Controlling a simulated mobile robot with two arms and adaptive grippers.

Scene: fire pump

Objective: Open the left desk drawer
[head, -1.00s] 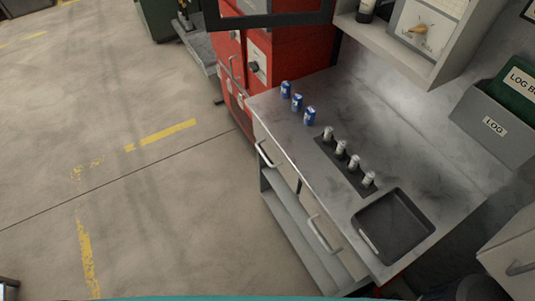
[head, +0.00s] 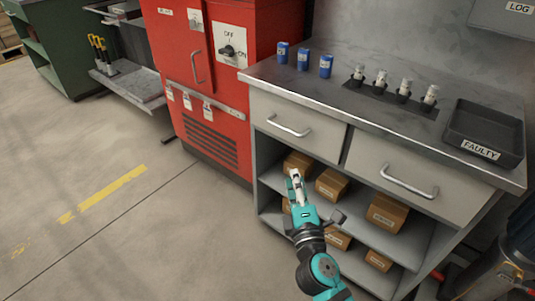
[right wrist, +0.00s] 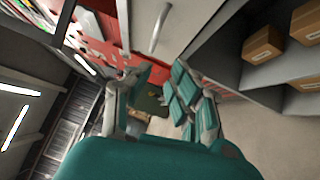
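The desk (head: 345,110) has two grey drawers side by side, both closed. The left drawer (head: 310,137) has a curved metal bar handle (head: 289,127). My right gripper (head: 295,176) is in front of the desk, below and apart from that handle. In the right wrist view, the two teal and grey fingers of the right gripper (right wrist: 155,95) stand apart with nothing between them. A metal bar handle (right wrist: 160,28) on a grey front shows beyond the fingertips. My left gripper is not in view.
The right drawer (head: 400,176) is beside the left one. Open shelves below hold cardboard boxes (head: 387,213). A red cabinet (head: 205,100) stands left of the desk. Blue cans (head: 304,59) and a black tray (head: 480,143) are on top. The floor at left is clear.

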